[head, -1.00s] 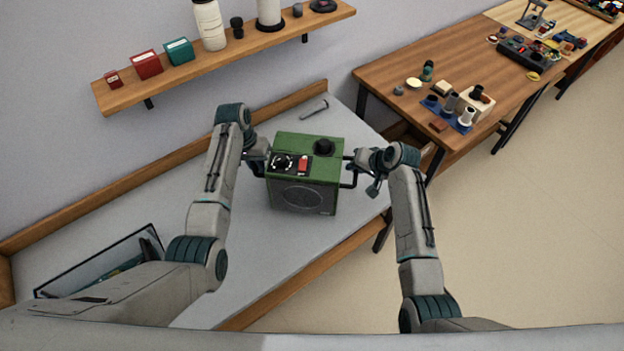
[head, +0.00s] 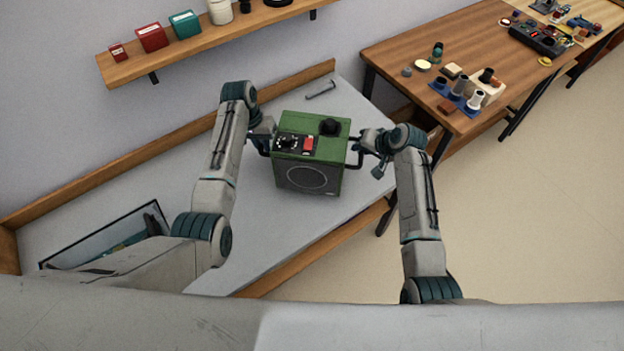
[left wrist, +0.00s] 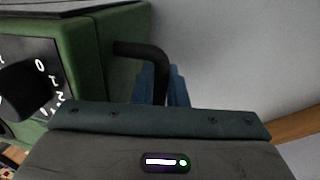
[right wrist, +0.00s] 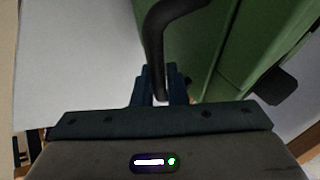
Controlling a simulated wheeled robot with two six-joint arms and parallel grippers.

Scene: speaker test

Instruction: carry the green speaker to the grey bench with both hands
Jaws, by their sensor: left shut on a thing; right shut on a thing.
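The green speaker (head: 312,165) is upright between my two grippers in the head view, over the grey bench (head: 250,215). It has a dark control panel, a red switch, a black knob on top and a round grille in front. My left gripper (head: 265,148) is shut on its left black handle, which also shows in the left wrist view (left wrist: 145,50). My right gripper (head: 357,151) is shut on its right black handle, seen in the right wrist view (right wrist: 155,35). I cannot tell whether the speaker's underside touches the bench.
A bolt-like metal piece (head: 321,90) lies at the bench's back. A framed tray (head: 110,235) with dark items is at the bench's left. A wall shelf (head: 205,41) holds boxes and jars. A wooden table (head: 420,50) with several small objects stands at right.

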